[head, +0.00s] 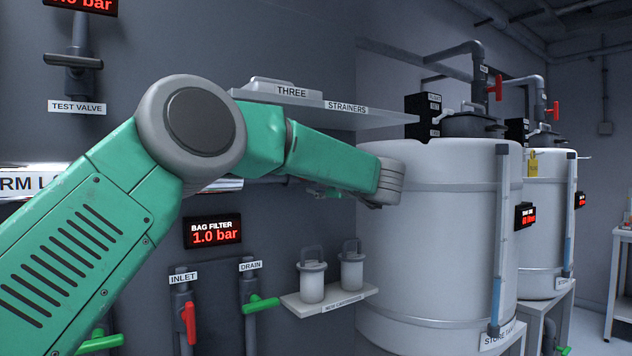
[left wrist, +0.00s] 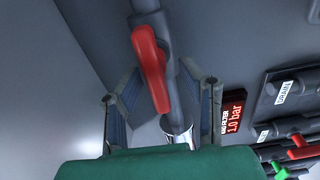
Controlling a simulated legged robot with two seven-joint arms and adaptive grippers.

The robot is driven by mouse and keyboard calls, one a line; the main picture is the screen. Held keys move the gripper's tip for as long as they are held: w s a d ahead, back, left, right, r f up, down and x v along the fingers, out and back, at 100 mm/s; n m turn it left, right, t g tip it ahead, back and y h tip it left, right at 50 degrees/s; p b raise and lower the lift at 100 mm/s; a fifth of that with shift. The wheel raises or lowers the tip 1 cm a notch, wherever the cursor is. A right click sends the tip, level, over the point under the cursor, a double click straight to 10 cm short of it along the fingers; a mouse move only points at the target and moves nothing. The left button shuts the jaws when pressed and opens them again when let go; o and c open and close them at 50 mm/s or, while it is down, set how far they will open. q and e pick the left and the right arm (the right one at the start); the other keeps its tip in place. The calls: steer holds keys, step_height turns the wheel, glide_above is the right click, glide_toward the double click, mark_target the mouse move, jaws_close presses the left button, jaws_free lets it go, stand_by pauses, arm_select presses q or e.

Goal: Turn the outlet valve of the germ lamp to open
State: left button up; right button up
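The germ lamp is a shiny horizontal tube (head: 222,185) on the wall in the head view, with a partly hidden label ending "RM L…" (head: 28,182). My left arm covers most of it. In the left wrist view a red valve handle (left wrist: 151,62) sits on a grey pipe, above a shiny metal cylinder (left wrist: 177,138). The handle lies roughly along the pipe. My left gripper (left wrist: 161,92) is open, one finger on each side of the handle's lower part, with gaps on both sides. In the head view its fingers and this valve are hidden. My right gripper is not in view.
A shelf labelled "STRAINERS" (head: 340,113) juts out above my forearm. Below are the bag filter display (head: 213,231), the red inlet handle (head: 189,322), the green drain handle (head: 262,304) and a small shelf with two canisters (head: 330,301). A large white tank (head: 437,240) stands right of my wrist.

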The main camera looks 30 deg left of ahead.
arm_select(q)
steer(key=v, duration=1.2)
steer(key=shift+a+f, duration=0.1)
steer(key=shift+f, duration=0.1)
steer(key=shift+f, duration=0.1)
